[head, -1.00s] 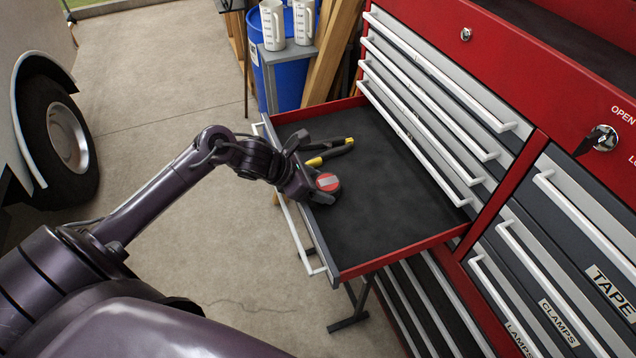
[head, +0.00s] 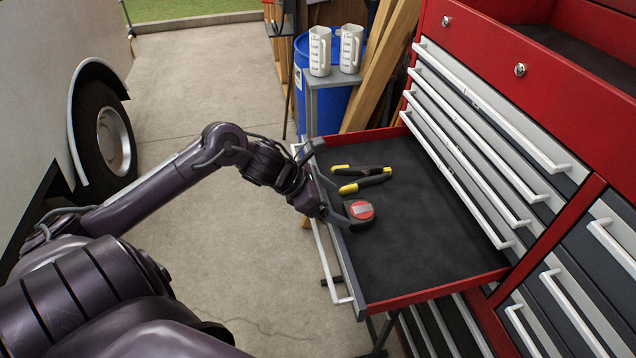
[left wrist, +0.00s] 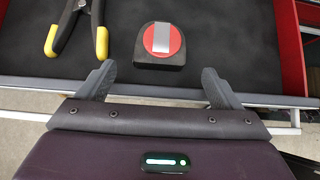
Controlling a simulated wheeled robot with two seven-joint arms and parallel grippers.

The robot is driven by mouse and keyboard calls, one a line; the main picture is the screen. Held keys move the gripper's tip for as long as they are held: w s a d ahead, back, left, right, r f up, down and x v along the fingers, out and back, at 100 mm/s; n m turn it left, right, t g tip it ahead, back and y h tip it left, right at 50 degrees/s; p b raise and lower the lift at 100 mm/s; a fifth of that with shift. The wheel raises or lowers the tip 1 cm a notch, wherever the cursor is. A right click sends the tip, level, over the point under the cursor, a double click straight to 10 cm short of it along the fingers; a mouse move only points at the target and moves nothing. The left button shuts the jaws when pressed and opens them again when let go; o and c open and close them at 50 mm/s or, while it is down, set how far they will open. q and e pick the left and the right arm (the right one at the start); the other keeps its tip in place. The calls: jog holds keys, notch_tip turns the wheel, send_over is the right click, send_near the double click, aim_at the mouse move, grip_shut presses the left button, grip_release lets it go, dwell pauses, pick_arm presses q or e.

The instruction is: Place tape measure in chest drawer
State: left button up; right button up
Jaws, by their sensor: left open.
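The tape measure (head: 359,212), black with a red and silver face, lies on the black liner of the open chest drawer (head: 430,245), near its front edge. It also shows in the left wrist view (left wrist: 160,45), just beyond the fingertips and apart from them. My left gripper (head: 334,190) is at the drawer's front edge beside the tape measure. In the left wrist view its two fingers (left wrist: 160,82) are spread wide with nothing between them. My right gripper does not show.
Yellow-and-black pliers (head: 362,178) lie in the drawer behind the tape measure. The drawer's right part is bare. The drawer's white handle (head: 328,262) runs along its front. A blue barrel (head: 330,105) and a stand with two white jugs (head: 335,50) are behind.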

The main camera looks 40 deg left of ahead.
pick_arm(q)
jog(key=shift+b+v, duration=0.55)
jog(key=shift+v, duration=2.2)
